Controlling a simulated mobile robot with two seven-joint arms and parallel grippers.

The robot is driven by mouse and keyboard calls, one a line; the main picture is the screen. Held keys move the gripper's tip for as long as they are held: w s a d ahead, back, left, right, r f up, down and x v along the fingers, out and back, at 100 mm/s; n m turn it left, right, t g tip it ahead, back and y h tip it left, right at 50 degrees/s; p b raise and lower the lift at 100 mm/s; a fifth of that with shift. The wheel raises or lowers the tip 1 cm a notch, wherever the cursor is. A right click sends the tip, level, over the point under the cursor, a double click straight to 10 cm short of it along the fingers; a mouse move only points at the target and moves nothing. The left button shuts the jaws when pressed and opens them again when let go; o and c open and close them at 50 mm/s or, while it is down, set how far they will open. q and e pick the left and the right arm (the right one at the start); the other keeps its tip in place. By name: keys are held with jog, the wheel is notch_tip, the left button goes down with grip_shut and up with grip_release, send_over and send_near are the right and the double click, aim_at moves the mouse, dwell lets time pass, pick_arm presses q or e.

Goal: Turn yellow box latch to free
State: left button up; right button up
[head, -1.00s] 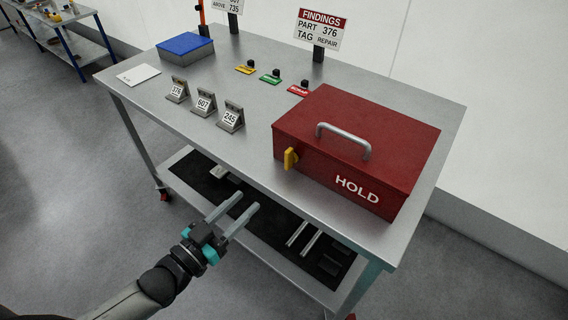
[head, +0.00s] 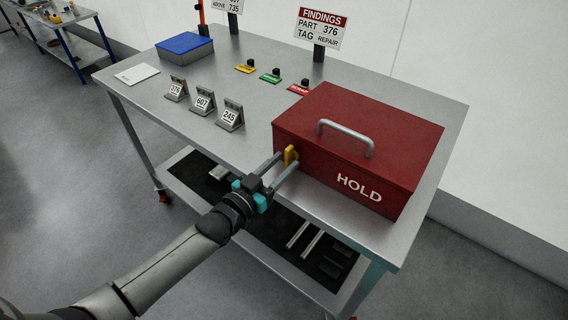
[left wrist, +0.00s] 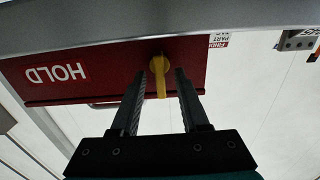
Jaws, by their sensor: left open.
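The yellow latch (head: 290,155) is on the front face of the red HOLD box (head: 400,203), near its left end. In the head view it stands roughly upright. The left wrist view shows the latch (left wrist: 160,72) as a round hub with a long tab, lying between the fingers. My left gripper (head: 287,160) is open, with one finger on each side of the latch. A gap shows between the latch and each finger in the left wrist view. The box lid with its grey handle (head: 346,137) is down. My right gripper is not in view.
Numbered tag stands (head: 203,103) stand left of the box on the metal table (head: 240,160). Yellow, green and red labelled blocks (head: 270,75) lie behind them. A blue-lidded box (head: 185,46) and a FINDINGS sign (head: 320,28) stand farther back.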

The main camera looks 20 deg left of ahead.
pick_arm(q)
jog(key=shift+w+d, duration=0.2)
jog(key=shift+w, duration=0.25)
grip_shut()
dwell(0.4)
